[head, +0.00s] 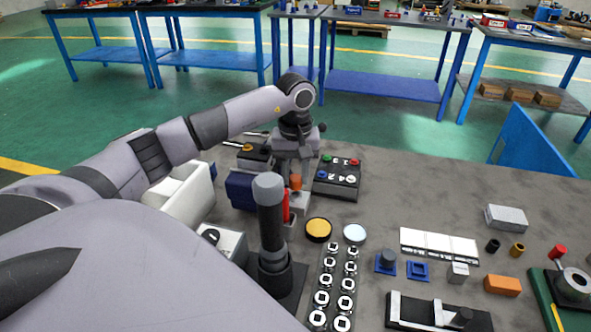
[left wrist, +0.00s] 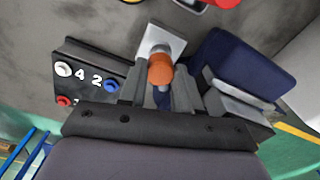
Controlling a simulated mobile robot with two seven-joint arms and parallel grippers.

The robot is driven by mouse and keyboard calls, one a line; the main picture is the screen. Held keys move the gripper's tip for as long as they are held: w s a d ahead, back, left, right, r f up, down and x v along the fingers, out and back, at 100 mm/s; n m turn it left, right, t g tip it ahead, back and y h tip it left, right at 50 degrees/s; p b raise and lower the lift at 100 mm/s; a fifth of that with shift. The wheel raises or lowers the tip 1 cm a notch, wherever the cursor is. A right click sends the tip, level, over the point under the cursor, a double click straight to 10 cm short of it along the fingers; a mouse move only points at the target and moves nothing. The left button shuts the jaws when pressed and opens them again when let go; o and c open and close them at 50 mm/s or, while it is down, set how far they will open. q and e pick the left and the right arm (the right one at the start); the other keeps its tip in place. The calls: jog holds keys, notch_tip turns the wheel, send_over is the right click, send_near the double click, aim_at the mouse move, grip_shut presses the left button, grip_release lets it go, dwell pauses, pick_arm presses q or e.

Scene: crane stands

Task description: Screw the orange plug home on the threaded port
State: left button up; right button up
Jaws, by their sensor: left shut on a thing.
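The orange plug (head: 295,183) shows small below my left gripper (head: 294,167) in the head view. In the left wrist view the round orange plug (left wrist: 161,70) sits between the fingertips of my left gripper (left wrist: 160,82), which is shut on it. A pale grey block (left wrist: 162,37) lies just beyond the plug; it looks like the base of the threaded port. The thread is hidden, so I cannot tell how deep the plug sits. My right gripper is in neither view.
A numbered button panel (head: 338,178) stands close right of the gripper. A dark blue block (head: 241,189) and a tall dark cylinder with a grey top (head: 270,220) stand close by to the left and front. Yellow (head: 318,229) and pale discs lie in front. Grey table is clear at back right.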

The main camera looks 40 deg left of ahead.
pick_arm(q)
jog(key=shift+f, duration=0.25)
dwell(0.5)
jog(key=shift+f+b, duration=0.6)
jog(key=shift+f, duration=0.15)
jog(key=m, duration=0.5)
jog(key=shift+b, duration=0.4)
jog(key=shift+m, duration=0.4)
jog(key=m, duration=0.4)
jog(key=shift+m+b, duration=0.3)
jog(key=shift+b, duration=0.05)
